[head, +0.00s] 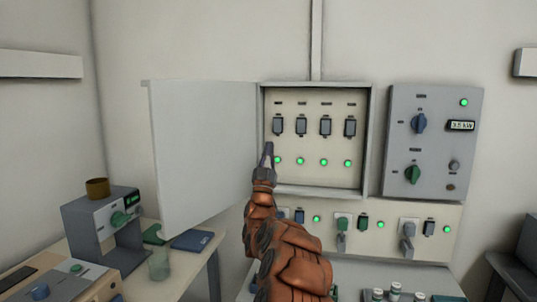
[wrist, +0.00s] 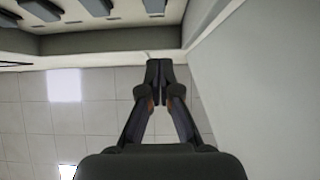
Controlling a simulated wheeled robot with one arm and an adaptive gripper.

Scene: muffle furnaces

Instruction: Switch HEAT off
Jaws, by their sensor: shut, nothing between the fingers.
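An open wall cabinet (head: 369,140) holds a row of several dark switches; the leftmost switch is (head: 278,125). A lit green lamp sits below each switch, the leftmost lamp (head: 278,160) close beside my gripper. The labels are too small to read, so I cannot tell which one is HEAT. My gripper (head: 268,148) is shut and empty, its tips pointing up in front of the cabinet's left edge, below and left of the leftmost switch. In the wrist view my gripper (wrist: 160,65) is near the cabinet rim (wrist: 100,40), with switches at upper left.
The cabinet door (head: 205,150) stands open to the left. A grey control panel (head: 435,150) with blue and green knobs is on the right. A lower panel (head: 383,212) with switches and lamps runs below. A bench (head: 205,228) with devices stands at left.

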